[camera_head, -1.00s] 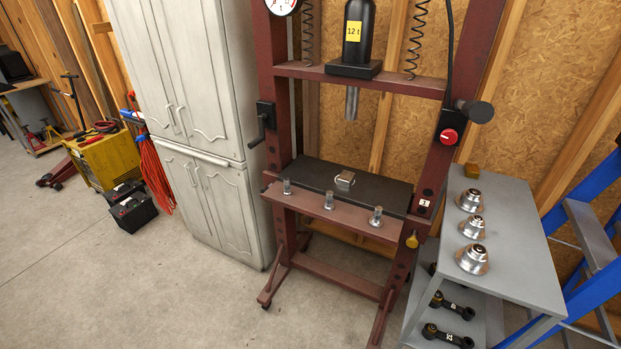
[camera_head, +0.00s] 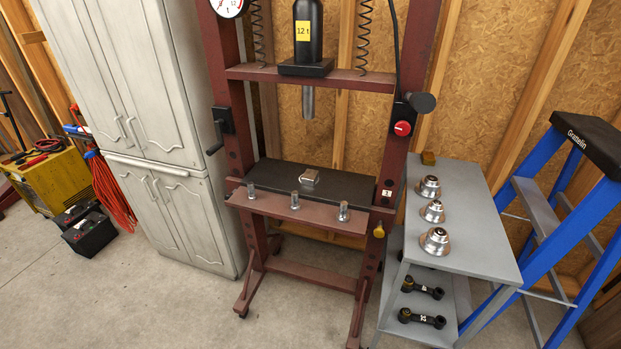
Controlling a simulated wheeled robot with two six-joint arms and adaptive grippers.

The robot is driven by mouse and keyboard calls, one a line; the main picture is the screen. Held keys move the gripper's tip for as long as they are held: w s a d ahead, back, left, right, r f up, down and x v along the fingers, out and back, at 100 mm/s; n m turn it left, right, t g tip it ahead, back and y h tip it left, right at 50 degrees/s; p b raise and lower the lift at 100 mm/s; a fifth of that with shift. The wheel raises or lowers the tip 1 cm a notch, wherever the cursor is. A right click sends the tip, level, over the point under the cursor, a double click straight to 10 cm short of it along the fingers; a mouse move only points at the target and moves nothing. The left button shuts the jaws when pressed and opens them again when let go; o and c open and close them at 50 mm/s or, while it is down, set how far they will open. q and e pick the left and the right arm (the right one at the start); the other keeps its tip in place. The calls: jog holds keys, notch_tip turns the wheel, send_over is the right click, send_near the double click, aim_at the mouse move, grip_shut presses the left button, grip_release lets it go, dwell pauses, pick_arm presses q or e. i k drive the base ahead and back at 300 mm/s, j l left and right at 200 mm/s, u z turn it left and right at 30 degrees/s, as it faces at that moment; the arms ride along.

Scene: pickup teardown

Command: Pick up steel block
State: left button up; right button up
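A small metallic block (camera_head: 309,177), which looks like the steel block, sits on the black bed plate (camera_head: 345,190) of the dark red shop press, below the press ram (camera_head: 308,102). Three upright steel pins (camera_head: 295,200) stand along the ledge in front of the plate. Neither of my grippers shows in the head view.
A blue ladder (camera_head: 560,220) stands at right, a white cabinet (camera_head: 165,150) at left. Front floor is clear.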

aim_at(309, 177)
jog(key=i+j+z, duration=0.1)
jog(key=j, duration=0.25)
jog(key=i+j+z, duration=0.1)
jog(key=i+j, duration=0.15)
jog(key=j, duration=0.15)
jog(key=i+j+z, duration=0.15)
jog(key=j, duration=0.2)
jog(key=i+j+z, duration=0.1)
jog(key=j, duration=0.35)
jog(key=i+j+z, duration=0.1)
jog(key=j, duration=0.3)
jog(key=i+j+z, duration=0.1)
jog(key=i+j, duration=0.15)
jog(key=j, duration=0.2)
